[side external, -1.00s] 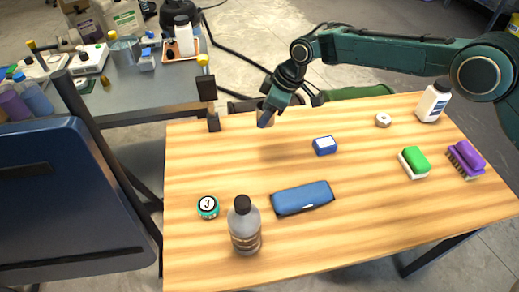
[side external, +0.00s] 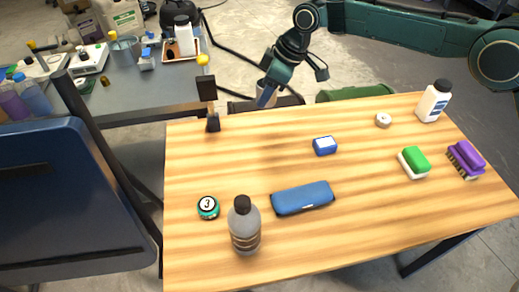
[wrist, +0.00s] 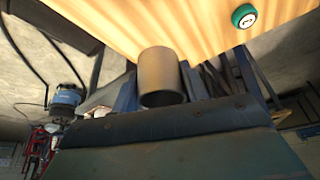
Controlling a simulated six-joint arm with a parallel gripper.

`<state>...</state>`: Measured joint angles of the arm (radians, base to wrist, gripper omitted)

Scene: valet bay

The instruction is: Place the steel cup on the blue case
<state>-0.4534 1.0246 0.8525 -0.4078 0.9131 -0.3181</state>
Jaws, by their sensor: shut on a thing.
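The steel cup (wrist: 160,72) is a grey-brown cylinder between the fingers in the wrist view. My gripper (side external: 267,94) is shut on it and holds it up near the table's back edge in the side view. There the near finger hides much of the cup. The blue case (side external: 302,198) is a long, soft-looking case lying flat at the front middle of the wooden table. My gripper is behind it and well apart from it.
A grey bottle (side external: 244,226) and a green-rimmed puck (side external: 208,207) stand left of the case on the table (side external: 400,225). A small blue block (side external: 325,146) lies behind it. A green sponge (side external: 415,162), purple brush (side external: 466,158) and white bottle (side external: 433,101) stand right.

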